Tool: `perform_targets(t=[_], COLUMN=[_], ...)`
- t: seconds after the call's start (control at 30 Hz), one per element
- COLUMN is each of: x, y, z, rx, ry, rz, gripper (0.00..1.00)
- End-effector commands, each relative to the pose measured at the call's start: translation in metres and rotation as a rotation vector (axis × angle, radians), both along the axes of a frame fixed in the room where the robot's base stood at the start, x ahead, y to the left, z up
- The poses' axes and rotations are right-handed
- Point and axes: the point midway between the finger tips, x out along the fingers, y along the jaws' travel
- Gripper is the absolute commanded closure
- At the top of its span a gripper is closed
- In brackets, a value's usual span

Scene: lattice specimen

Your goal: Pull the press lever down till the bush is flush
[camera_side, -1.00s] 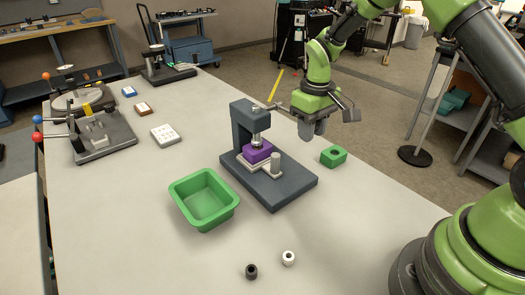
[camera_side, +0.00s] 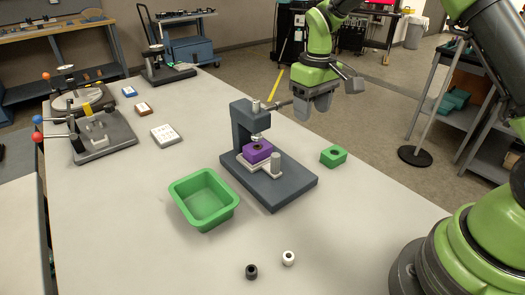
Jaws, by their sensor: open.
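The dark grey press (camera_side: 243,122) stands on its base plate in the middle of the table. Its lever (camera_side: 278,104) points right and slightly up from the press head, its outer end close to my gripper (camera_side: 313,108). My gripper is open; I cannot tell whether it touches the lever. A purple block (camera_side: 257,152) sits on the press plate under the ram (camera_side: 258,137). A dark spot on the block's top looks like the bush or its bore (camera_side: 258,147); its height is too small to judge. A small gap shows beneath the ram.
A green bin (camera_side: 204,199) stands left of the press, and a green block with a hole (camera_side: 333,157) lies to the right. A black ring (camera_side: 251,271) and a white ring (camera_side: 288,258) lie in front. A fixture with levers (camera_side: 100,135) stands at left.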

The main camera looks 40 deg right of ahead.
Motion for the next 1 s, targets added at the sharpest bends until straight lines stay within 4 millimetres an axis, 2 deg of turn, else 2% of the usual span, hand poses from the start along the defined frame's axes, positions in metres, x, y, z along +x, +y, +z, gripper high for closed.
perform_targets(t=[0.17, 0.6, 1.0], x=[0.0, 0.001, 0.0], y=[0.0, 0.0, 0.001], z=[0.002, 0.051, 0.055], rx=[0.0, 0.0, 0.001], ry=[-0.001, -0.002, 0.0], rz=[0.001, 0.001, 0.0], gripper=[0.47, 0.47, 0.47])
